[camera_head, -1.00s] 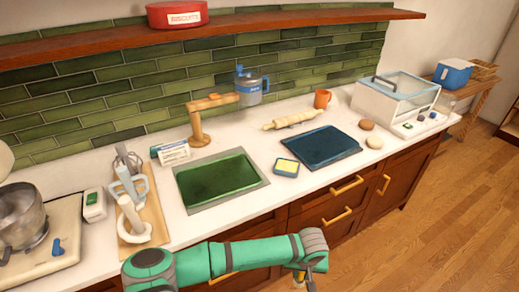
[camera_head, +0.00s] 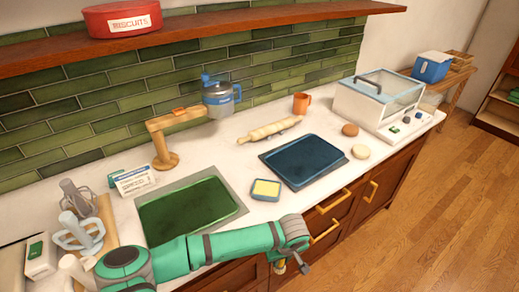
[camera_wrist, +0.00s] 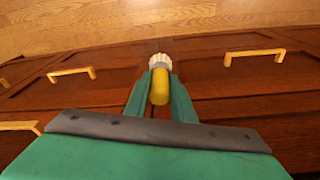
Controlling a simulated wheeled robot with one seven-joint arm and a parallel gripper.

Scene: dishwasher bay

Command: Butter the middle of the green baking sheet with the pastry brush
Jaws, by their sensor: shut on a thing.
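The green baking sheet (camera_head: 190,210) lies on the white counter, a dark green tray within a grey border. My arm crosses in front of its lower right edge. My gripper (camera_wrist: 160,78) is shut on the pastry brush (camera_wrist: 160,88), which has a yellow handle and a pale bristle end pointing away from the wrist. In the head view, the gripper hangs below the wrist, in front of the cabinets and off the counter; the brush is hard to make out there. A small blue dish with yellow butter (camera_head: 266,189) stands right of the green sheet.
A blue baking sheet (camera_head: 303,161) and a rolling pin (camera_head: 268,131) lie further right. A wooden stand (camera_head: 163,144) and a card (camera_head: 135,181) are behind the green sheet. Utensils (camera_head: 80,228) stand at left. Drawer handles (camera_head: 334,201) stick out of the cabinet fronts.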

